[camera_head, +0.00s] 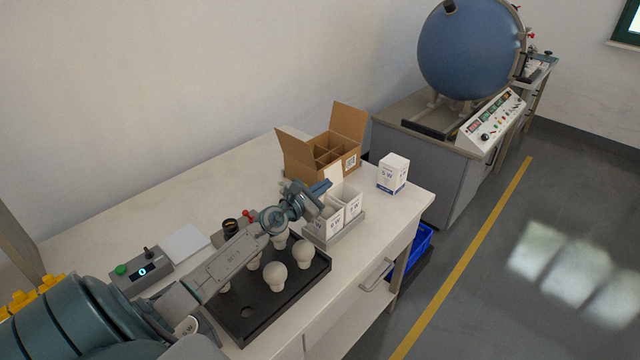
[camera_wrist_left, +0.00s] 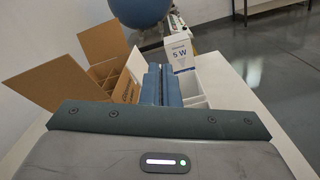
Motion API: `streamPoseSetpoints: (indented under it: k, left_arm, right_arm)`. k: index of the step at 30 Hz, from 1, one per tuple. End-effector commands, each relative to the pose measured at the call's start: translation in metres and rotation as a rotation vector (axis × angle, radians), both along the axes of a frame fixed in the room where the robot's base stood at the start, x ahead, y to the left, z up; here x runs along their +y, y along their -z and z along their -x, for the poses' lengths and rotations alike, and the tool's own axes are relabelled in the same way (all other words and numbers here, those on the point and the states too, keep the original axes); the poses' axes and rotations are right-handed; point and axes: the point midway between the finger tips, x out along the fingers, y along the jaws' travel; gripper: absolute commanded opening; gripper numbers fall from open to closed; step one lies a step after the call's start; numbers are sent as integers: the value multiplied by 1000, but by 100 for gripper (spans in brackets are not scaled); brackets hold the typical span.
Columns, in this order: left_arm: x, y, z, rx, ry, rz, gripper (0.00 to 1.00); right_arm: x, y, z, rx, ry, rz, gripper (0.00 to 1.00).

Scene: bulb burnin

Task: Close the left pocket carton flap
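Two white "5 W" cartons stand side by side in a grey holder (camera_head: 338,238) on the bench. The left pocket carton (camera_head: 326,224) is partly covered by my left gripper; a white flap (camera_head: 334,173) stands up behind the fingers. The right pocket carton (camera_head: 353,203) looks open at the top. My left gripper (camera_head: 322,187) is over the left carton, its two blue fingers side by side with no clear gap and nothing seen between them. In the left wrist view the fingers (camera_wrist_left: 161,84) hide most of the left carton. I cannot tell whether they touch the flap. My right gripper is not in view.
An open brown box (camera_head: 318,165) with dividers stands behind the cartons. A closed white carton (camera_head: 393,174) stands to the right. A black tray (camera_head: 300,291) with several white bulbs lies under my left arm. A control box (camera_head: 141,273) sits at left. The front right bench is clear.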

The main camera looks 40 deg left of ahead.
Motion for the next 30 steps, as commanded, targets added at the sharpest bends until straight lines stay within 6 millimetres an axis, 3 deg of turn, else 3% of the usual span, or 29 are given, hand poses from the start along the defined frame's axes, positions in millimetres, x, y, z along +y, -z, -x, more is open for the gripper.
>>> streamPoseSetpoints:
  k: [18,22,30]
  left_arm:
    - [-3,2,0,-4,0,-49,0]
    - [-3,2,0,-4,0,-49,25]
    - [-3,2,1,-4,0,-49,25]
  right_arm:
    - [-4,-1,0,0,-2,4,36]
    - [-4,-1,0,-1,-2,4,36]
    - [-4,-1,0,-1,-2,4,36]
